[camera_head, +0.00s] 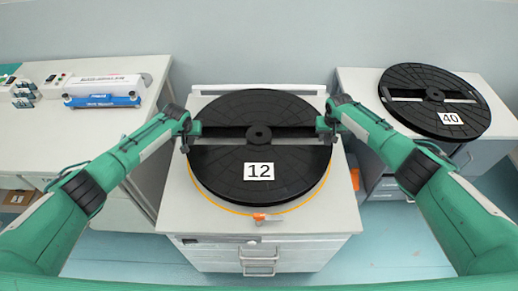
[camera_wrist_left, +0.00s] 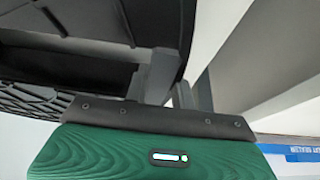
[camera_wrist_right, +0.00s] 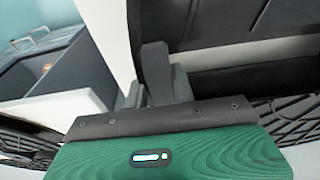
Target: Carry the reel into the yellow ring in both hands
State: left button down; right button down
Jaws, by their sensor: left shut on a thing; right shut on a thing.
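A large black reel (camera_head: 258,196) labelled 12 is at the middle of the head view, over the light grey cabinet top. The yellow ring (camera_head: 229,208) shows as a thin arc on that top below the reel's near edge; the rest is hidden by the reel. I cannot tell whether the reel touches the top. My left gripper (camera_head: 187,134) is shut on the reel's left rim, seen close in the left wrist view (camera_wrist_left: 172,85). My right gripper (camera_head: 328,128) is shut on the reel's right rim, seen close in the right wrist view (camera_wrist_right: 155,80).
Another black reel labelled 40 (camera_head: 472,98) lies on a cabinet at the right. A left bench (camera_head: 60,135) carries a blue and white device (camera_head: 102,101) and small items.

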dwell(0.4)
